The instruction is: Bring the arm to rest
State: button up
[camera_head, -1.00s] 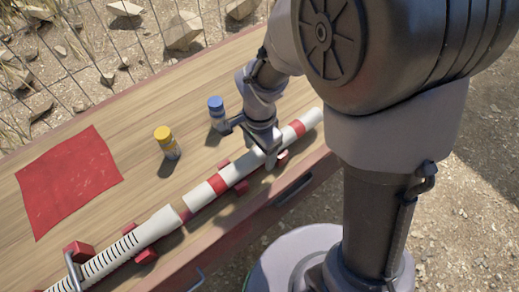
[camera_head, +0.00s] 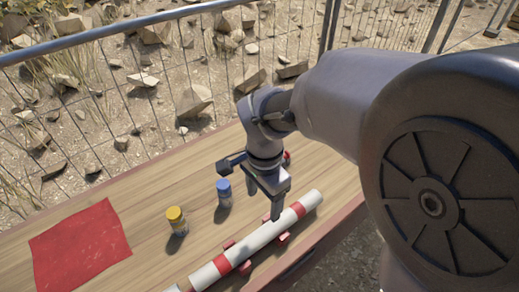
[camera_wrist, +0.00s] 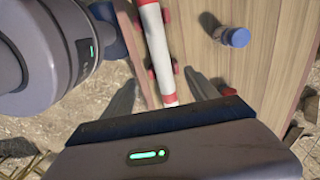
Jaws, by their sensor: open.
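My gripper (camera_head: 272,202) is open and points down above the far right part of the wooden table, close over the red-and-white pole. In the wrist view its two fingers (camera_wrist: 165,100) stand apart, with the end of the pole showing between them. The pole (camera_head: 262,236) lies on small red supports along the table's near edge; it also shows in the wrist view (camera_wrist: 156,45). I cannot tell whether the fingers touch it. Nothing is seen held.
A blue-capped jar (camera_head: 224,193) stands just left of my gripper, and a yellow-capped jar (camera_head: 177,222) farther left. A red cloth (camera_head: 80,248) lies flat on the table (camera_head: 140,215). A wire fence (camera_head: 150,85) runs behind the table.

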jog(key=s+d+r+n+t+y, duration=0.2)
jog(key=s+d+r+n+t, duration=0.3)
jog(key=s+r, duration=0.5)
jog(key=shift+s+d+r+n+t+b, duration=0.2)
jog(key=shift+s+d+n+t+b, duration=0.15)
jog(key=shift+s+d+n, duration=0.45)
